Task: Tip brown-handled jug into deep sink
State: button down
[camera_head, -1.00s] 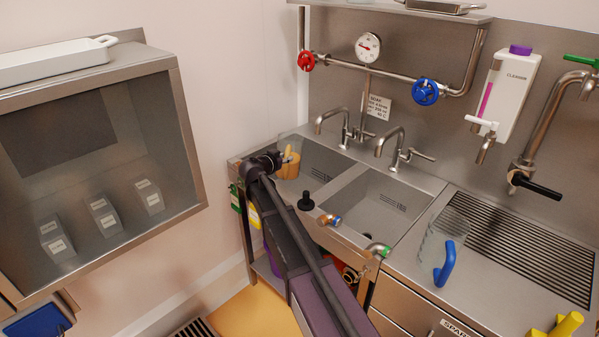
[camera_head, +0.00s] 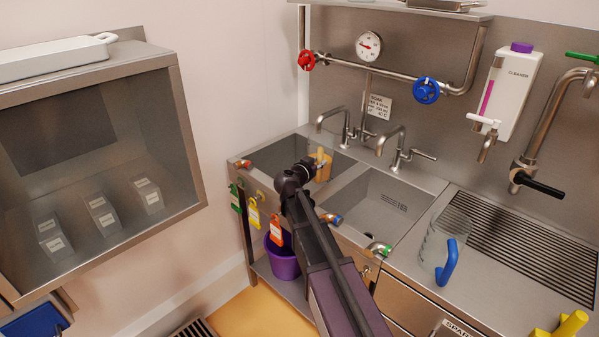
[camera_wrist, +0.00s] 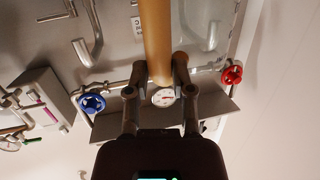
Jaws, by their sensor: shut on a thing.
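My gripper (camera_head: 309,165) is shut on the brown handle of the jug (camera_head: 323,166). In the wrist view the handle (camera_wrist: 156,40) stands between the two fingers of my gripper (camera_wrist: 160,72), and the clear body shows only faintly. The jug is over the right part of the left sink basin (camera_head: 284,158), near the divider. Its tilt and any contents cannot be told. The right basin (camera_head: 375,205) is empty as far as I see. My arm hides part of the front of both basins.
Two taps (camera_head: 335,116) (camera_head: 392,138) stand behind the basins. A clear jug with a blue handle (camera_head: 446,264) stands on the right counter by the ribbed drainer (camera_head: 525,245). Small coloured valves (camera_head: 331,218) line the front edge. A purple bucket (camera_head: 283,262) is below.

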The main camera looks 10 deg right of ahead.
jog(key=shift+s+d+r, duration=0.15)
jog(key=shift+s+d, duration=1.45)
jog(key=shift+d, duration=0.15)
jog(key=shift+r, duration=0.1)
